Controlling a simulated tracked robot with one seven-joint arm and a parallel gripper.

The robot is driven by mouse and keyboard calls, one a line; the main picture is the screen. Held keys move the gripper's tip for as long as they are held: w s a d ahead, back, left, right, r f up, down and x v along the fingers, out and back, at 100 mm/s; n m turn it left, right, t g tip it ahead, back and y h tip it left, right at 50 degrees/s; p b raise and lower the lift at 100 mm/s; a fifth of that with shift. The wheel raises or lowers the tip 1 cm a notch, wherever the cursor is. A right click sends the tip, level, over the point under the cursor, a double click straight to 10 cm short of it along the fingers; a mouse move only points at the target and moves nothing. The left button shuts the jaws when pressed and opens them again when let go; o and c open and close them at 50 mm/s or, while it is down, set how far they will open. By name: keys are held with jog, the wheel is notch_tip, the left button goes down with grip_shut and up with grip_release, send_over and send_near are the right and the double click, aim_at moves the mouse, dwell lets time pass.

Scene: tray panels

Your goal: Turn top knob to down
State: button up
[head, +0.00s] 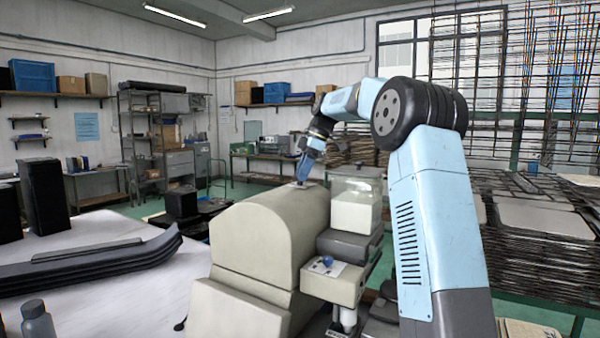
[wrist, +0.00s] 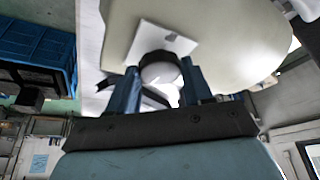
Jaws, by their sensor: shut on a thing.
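The top knob (wrist: 160,74) is a round knob with a pale face and dark rim, on a white square plate (wrist: 178,40) with a small grey mark. In the wrist view it sits between the two blue fingers of my gripper (wrist: 161,86), which is shut on it. In the head view my gripper (head: 301,180) points down onto the top of the cream machine (head: 262,220). There the knob is mostly hidden by the fingers, and which way it is turned cannot be told.
A lower blue knob (head: 327,261) sits on a white plate on the machine's front box. A clear-sided container (head: 355,205) stands right of my gripper. A white table (head: 95,285) with dark curved strips (head: 90,268) lies at left. Stacked racks (head: 540,240) stand at right.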

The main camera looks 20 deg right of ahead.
jog(key=shift+w+f+n+g, duration=0.1)
jog(key=shift+n+g, duration=0.2)
jog(key=shift+n, duration=0.4)
jog(key=o, duration=1)
jog(key=v, duration=1.3)
jog(key=shift+w+d+r, duration=0.1)
jog(key=shift+d+r, duration=0.1)
jog(key=shift+r, duration=0.1)
